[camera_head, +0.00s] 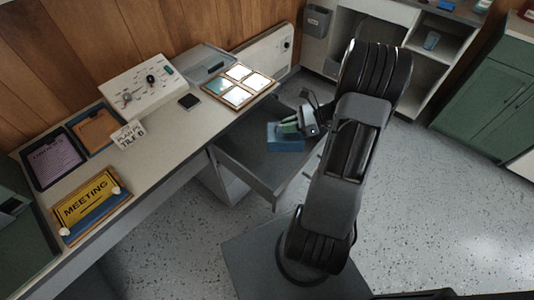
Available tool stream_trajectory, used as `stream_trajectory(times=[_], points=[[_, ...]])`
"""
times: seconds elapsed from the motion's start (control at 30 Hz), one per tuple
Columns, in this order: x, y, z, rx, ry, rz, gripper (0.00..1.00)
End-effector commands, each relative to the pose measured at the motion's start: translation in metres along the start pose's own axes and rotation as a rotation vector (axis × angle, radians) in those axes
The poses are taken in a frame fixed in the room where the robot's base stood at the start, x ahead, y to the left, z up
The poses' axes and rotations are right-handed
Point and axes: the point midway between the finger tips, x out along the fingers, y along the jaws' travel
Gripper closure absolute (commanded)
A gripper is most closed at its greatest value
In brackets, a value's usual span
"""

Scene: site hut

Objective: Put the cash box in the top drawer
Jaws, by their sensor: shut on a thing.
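The cash box (286,145) is a small blue box. It shows within the outline of the pulled-out top drawer (244,174), toward the drawer's far end. My gripper (291,127) is shut on the cash box from above and to the right. I cannot tell whether the box touches the drawer floor or hangs just above it. The drawer is open under the desk top and its grey interior looks otherwise empty. My arm hides part of the drawer's right side.
The desk (160,150) carries a control panel (138,86), a framed set of panes (239,85), trays and a yellow meeting sign (87,208). Open shelves (385,40) and a green cabinet (485,95) stand behind and right. The speckled floor (430,210) at right is clear.

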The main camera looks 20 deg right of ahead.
Motion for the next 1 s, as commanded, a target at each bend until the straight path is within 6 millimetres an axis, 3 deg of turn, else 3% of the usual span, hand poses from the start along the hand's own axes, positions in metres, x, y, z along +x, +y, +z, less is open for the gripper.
stream_trajectory(times=[0.1,0.2,0.37,0.47,0.73,0.8,1.0], points=[[-0.030,-0.015,-0.010,0.059,0.000,-0.154,1.00],[-0.047,-0.023,-0.014,0.095,0.000,-0.237,1.00],[-0.050,-0.032,-0.016,0.121,-0.001,-0.297,1.00],[-0.034,-0.039,-0.018,0.126,-0.001,-0.303,1.00],[0.033,-0.064,-0.021,0.125,0.000,-0.301,1.00],[0.046,-0.068,-0.030,0.129,-0.001,-0.302,1.00],[0.073,-0.076,-0.046,0.126,0.000,-0.305,1.00]])
